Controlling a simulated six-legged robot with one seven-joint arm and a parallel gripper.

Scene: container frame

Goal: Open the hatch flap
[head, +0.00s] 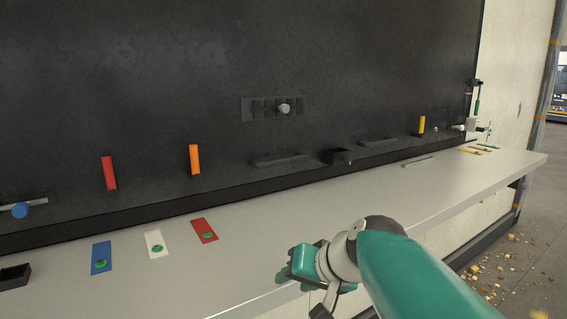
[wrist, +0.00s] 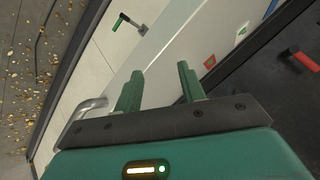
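No part is clearly recognisable as the hatch flap. On the dark wall panel (head: 350,60) in the head view, a dark plate (head: 251,110) carries a light round knob (head: 284,108). A small black box-like fitting (head: 337,157) sits lower right, and dark ledges (head: 280,160) lie beside it; I cannot tell whether any is the flap. My gripper (head: 287,273) is at the front edge of the grey shelf, well apart from the panel fittings. In the wrist view, my gripper (wrist: 159,68) has its two green fingers apart, with nothing between them.
The grey shelf (head: 350,210) holds blue (head: 101,266), white (head: 155,237) and red (head: 203,224) cards with green spots. Red (head: 109,173), orange (head: 195,160) and yellow (head: 421,125) handles stick out from the panel. The shelf's middle is mostly clear. Debris (head: 500,258) litters the floor at right.

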